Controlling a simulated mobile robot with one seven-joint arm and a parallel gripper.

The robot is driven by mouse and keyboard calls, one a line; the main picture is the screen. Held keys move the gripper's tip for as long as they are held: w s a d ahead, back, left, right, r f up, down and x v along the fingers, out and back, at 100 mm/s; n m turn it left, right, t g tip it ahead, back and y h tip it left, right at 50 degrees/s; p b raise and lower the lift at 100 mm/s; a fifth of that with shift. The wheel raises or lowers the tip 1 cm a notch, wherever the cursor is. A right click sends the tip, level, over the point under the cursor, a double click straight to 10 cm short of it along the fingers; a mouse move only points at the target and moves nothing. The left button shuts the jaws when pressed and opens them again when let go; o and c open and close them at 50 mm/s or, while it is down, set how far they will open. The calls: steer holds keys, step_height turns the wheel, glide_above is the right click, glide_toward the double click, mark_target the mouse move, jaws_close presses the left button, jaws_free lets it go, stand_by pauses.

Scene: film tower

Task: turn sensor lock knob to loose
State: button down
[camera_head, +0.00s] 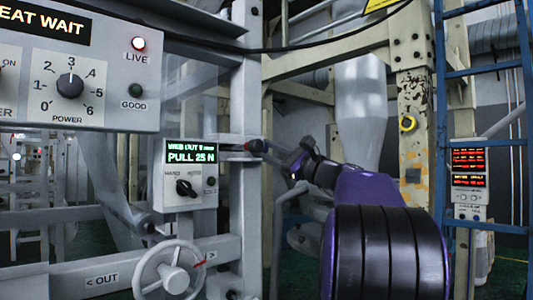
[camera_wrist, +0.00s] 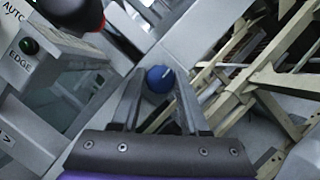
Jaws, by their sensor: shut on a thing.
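The sensor lock knob appears to be the round blue knob (camera_wrist: 160,79) with a short white mark on its face, in the wrist view. It sits between the fingertips of my gripper (camera_wrist: 159,88), which is shut on it with one finger on each side. In the head view my gripper (camera_head: 286,160) reaches left from my purple arm to just right of the grey display box. The knob is small and unclear there. I cannot read any loose or tight marking beside it.
A grey box with a "PULL 25 N" display (camera_head: 190,157) and a black knob (camera_head: 186,187) stands left of my gripper. A handwheel (camera_head: 168,271) is below. A red and black part (camera_wrist: 80,12) is near my gripper's upper left. A blue ladder (camera_head: 440,120) stands right.

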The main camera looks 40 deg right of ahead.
steer(key=n, duration=0.2)
steer(key=n+g+y+p, duration=0.1)
steer(key=n, duration=0.1)
steer(key=n+g, duration=0.1)
steer(key=shift+d+r+n+y, duration=0.1)
steer(key=shift+r+n+y, duration=0.2)
steer(key=shift+n, duration=0.1)
steer(key=shift+n+g+p, duration=0.8)
steer(key=shift+n+p, duration=0.1)
steer(key=shift+n, duration=1.3)
steer(key=shift+c, duration=2.1)
jaws_free()
steer(key=shift+f, duration=0.1)
steer(key=v, duration=1.7)
steer(key=shift+s+d, duration=0.15)
steer(key=shift+d, duration=0.1)
